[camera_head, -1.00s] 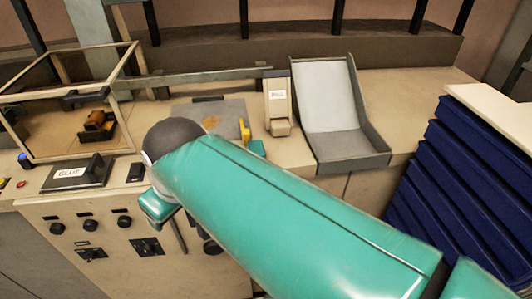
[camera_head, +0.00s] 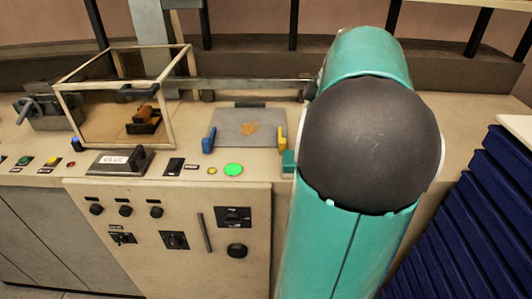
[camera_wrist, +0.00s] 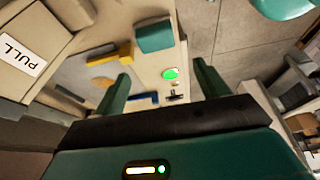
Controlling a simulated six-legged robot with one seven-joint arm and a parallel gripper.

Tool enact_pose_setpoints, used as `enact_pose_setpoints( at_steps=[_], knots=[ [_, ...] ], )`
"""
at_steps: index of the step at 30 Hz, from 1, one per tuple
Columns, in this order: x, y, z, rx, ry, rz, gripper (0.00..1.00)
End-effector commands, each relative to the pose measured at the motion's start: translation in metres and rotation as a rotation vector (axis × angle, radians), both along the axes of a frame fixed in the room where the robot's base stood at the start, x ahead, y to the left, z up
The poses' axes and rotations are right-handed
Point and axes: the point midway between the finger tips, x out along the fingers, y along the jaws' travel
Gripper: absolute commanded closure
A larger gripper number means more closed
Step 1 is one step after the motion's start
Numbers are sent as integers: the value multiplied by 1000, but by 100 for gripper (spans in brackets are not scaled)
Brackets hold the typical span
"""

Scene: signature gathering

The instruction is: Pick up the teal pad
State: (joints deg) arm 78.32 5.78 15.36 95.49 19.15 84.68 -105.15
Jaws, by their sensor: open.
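The teal pad (camera_head: 288,161) is a small block at the console's front edge, partly covered by my arm in the head view. In the wrist view the teal pad (camera_wrist: 155,37) lies beyond my fingertips, near the top centre. My gripper (camera_wrist: 160,80) is open, with one dark green finger on each side and nothing between them. The pad is apart from both fingers. My gripper is hidden behind my arm in the head view.
A grey plate (camera_head: 232,128) with a brown patch lies between a blue piece (camera_head: 208,140) and a yellow piece (camera_head: 282,138). A green button (camera_head: 233,169) glows in front. A glass-sided case (camera_head: 125,110) stands left; a navy stack (camera_head: 465,220) stands right.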

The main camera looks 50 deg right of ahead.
Motion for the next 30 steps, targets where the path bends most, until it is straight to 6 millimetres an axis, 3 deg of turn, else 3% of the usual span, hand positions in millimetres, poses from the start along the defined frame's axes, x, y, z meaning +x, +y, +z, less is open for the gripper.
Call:
enact_pose_setpoints(
  at_steps=[5,15,23,30],
  knots=[
    [-7,-11,-7,9,-25,28,26],
    [12,7,-64,9,-23,32,26],
    [19,12,-85,7,-23,30,26],
    [29,19,-118,8,-23,30,26]
  ],
)
